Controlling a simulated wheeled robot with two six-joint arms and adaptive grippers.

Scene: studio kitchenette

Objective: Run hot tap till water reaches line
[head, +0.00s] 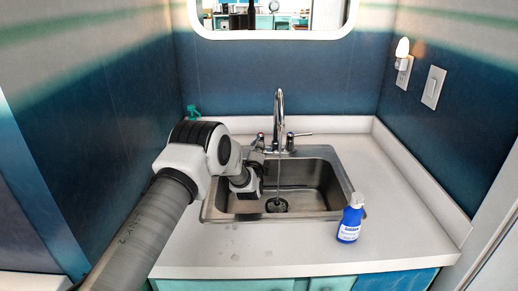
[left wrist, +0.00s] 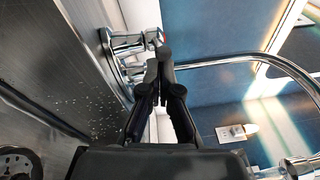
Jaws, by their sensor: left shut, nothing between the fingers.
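The sink (head: 310,187) is a steel basin set in the white counter, with a dark drain (head: 276,205). A chrome tap (head: 279,105) stands behind it, with a lever at each side. The right lever (head: 300,134) points right. A thin vertical streak, apparently water, runs from the spout towards the drain. No fill line can be made out. My left gripper (head: 257,155) reaches over the sink's left side, near the left handle. In the left wrist view, its fingers (left wrist: 159,62) are shut and empty, close to a chrome handle (left wrist: 130,45) with a red mark; contact is unclear.
A blue bottle (head: 350,220) with a white top stands on the counter at the sink's front right. A green spray top (head: 192,112) shows behind my left arm. Walls close in the counter (head: 410,235) at left, back and right; its front right is mostly clear.

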